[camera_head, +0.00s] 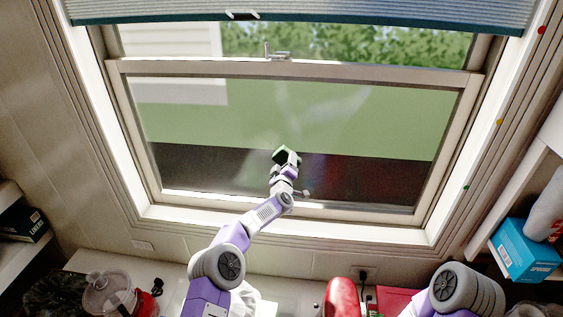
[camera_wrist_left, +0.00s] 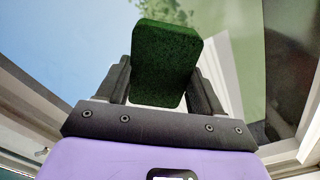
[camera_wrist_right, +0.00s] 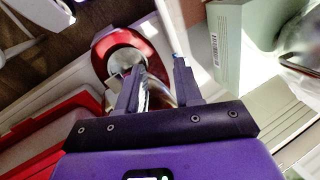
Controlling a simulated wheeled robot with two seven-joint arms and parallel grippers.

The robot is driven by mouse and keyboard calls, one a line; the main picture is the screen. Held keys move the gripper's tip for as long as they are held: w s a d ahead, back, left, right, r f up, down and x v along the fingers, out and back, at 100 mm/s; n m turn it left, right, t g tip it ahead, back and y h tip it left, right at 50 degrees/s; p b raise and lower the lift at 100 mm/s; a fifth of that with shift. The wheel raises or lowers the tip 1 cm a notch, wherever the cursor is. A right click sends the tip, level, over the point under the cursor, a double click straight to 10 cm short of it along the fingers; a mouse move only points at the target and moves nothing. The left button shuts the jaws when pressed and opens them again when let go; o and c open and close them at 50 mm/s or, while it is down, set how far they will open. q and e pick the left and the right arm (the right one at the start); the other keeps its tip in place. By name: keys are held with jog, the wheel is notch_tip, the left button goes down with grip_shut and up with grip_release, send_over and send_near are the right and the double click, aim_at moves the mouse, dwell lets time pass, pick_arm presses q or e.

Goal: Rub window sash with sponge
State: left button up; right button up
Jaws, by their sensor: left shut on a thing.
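The window sash (camera_head: 200,69) is a light frame around a large glass pane and fills the middle of the head view. My left gripper (camera_head: 283,165) is in front of the lower middle of the pane, above the bottom rail. It is shut on a dark green sponge (camera_wrist_left: 166,62), held upright between both fingers in the left wrist view. The sponge also shows as a small dark block with green edges in the head view (camera_head: 291,153). I cannot tell whether it touches the glass. My right gripper (camera_wrist_right: 160,85) is open, its fingers apart, low over the counter; the head view does not show it.
A blue blind (camera_head: 320,14) hangs across the window top, and a latch (camera_head: 276,53) sits on the sash's top rail. The counter below holds a lidded jar (camera_head: 107,293) and a red object (camera_head: 342,297). A blue box (camera_head: 522,250) stands on the right shelf.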

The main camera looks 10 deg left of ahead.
pick_arm(q)
jog(key=shift+w+d+f+p, duration=0.1)
jog(key=shift+d+p, duration=1)
jog(key=shift+d, duration=2.45)
jog(key=shift+w, duration=0.1)
